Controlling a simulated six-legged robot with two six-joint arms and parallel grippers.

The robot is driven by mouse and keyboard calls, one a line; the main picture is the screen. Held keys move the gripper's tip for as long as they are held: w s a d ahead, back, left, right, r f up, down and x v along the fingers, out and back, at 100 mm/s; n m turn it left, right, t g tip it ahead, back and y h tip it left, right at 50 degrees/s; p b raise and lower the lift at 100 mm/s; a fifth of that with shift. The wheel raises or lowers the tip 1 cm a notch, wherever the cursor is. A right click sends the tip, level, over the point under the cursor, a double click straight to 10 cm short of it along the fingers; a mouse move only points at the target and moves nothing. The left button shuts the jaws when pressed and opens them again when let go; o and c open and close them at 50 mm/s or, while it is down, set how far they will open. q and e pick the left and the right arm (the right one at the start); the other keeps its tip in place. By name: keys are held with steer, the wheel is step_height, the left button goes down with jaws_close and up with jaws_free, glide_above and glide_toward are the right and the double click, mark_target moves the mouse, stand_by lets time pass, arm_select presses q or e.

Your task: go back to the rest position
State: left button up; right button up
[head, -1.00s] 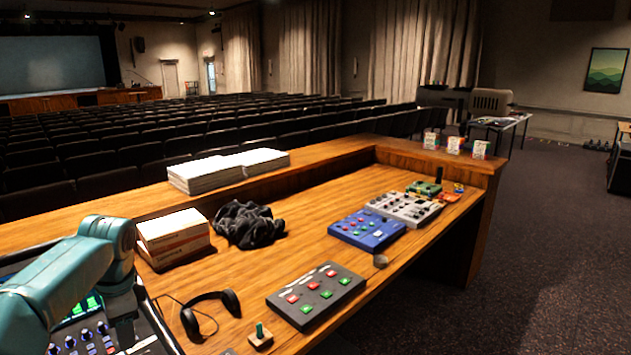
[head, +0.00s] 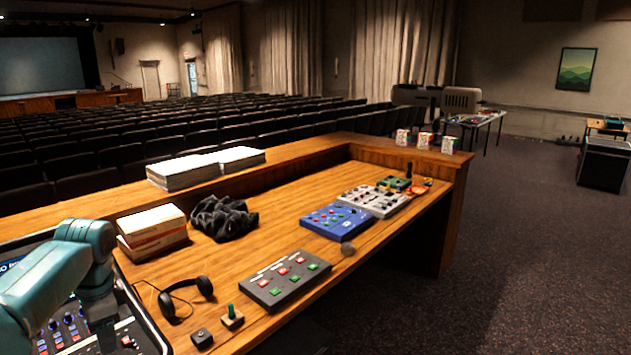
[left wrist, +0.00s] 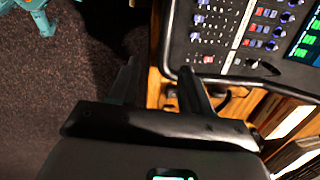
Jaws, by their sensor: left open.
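My left arm (head: 75,265) comes in from the left in the head view, over the mixing console (head: 140,325) at the desk's near left. Its gripper is hidden or out of the frame there. In the left wrist view my left gripper (left wrist: 160,85) points past the edge of the wooden desk, its two dark fingers apart with nothing between them. The console (left wrist: 240,75) lies to the right of the fingers in that view, with carpet to the left. My right gripper shows in neither view.
On the desk (head: 290,210) are headphones (head: 187,297), a black button box (head: 287,280), a small green-handled joystick (head: 231,316), a blue panel (head: 339,222), cartons (head: 152,232) and a crumpled black cloth (head: 222,217). Open carpet (head: 500,260) lies to the right.

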arm_select(q)
steer(key=w+d+f+h, duration=0.1)
steer(key=w+d+f, duration=0.1)
steer(key=f, duration=0.3)
steer(key=w+d+f, duration=0.1)
steer(key=d+f, duration=0.2)
steer(key=f, duration=0.2)
steer(key=s+d+f+n+h, duration=0.2)
steer(key=s+d+f, duration=0.1)
steer(key=d+f, duration=0.5)
steer(key=s+d+f+n+h, duration=0.1)
steer(key=s+d+f, duration=0.2)
steer(key=d+f, duration=0.55)
steer(key=s+d+f+n, duration=0.2)
steer(key=s+f, duration=0.1)
steer(key=s, duration=0.4)
steer(key=s+d+f+n+h, duration=0.1)
steer(key=s+d+f+n, duration=0.2)
steer(key=s, duration=0.4)
steer(key=s+d+f+n+h, duration=0.1)
steer(key=s+d+f+n, duration=0.1)
steer(key=s, duration=0.5)
steer(key=x, duration=0.3)
steer(key=shift+w, duration=0.1)
